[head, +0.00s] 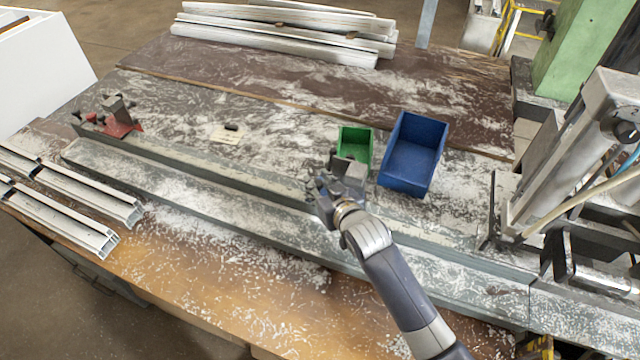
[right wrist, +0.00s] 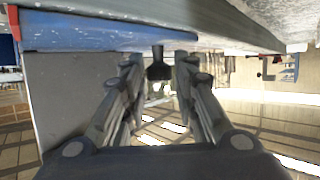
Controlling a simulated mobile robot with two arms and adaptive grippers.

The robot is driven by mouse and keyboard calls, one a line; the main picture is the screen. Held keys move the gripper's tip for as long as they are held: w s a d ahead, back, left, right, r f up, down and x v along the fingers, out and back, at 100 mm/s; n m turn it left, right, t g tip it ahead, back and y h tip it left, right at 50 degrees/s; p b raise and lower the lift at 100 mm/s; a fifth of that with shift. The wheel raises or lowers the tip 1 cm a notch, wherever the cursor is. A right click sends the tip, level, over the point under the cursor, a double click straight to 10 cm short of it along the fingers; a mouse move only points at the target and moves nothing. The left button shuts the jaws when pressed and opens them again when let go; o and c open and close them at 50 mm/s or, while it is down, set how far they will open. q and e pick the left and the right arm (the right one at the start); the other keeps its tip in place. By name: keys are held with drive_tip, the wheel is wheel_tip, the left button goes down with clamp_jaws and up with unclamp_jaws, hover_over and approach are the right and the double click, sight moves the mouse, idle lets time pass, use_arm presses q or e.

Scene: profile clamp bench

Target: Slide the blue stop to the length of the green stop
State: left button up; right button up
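In the right wrist view a blue body (right wrist: 100,38), which looks like the blue stop, fills the upper left, with a grey plate below it. A dark knob (right wrist: 158,66) shows between my right fingertips, with a gap on both sides. My right gripper (right wrist: 158,78) is open there. In the head view my right gripper (head: 335,192) is at the long rail (head: 215,185), in front of the green bin, and it mostly hides the stop. I cannot make out a green stop in either view. My left gripper is not in view.
A red stop (head: 120,125) with a grey plate sits at the rail's far left. A green bin (head: 355,143) and a blue bin (head: 413,155) stand behind the rail. Aluminium profiles lie at the back (head: 280,40) and left (head: 75,205). A machine (head: 570,150) stands at the right.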

clamp_jaws()
drive_tip(key=shift+d+p, duration=0.1)
drive_tip(key=shift+p, duration=0.45)
unclamp_jaws()
drive_tip(key=shift+s+d, duration=0.1)
drive_tip(key=v, duration=1.2)
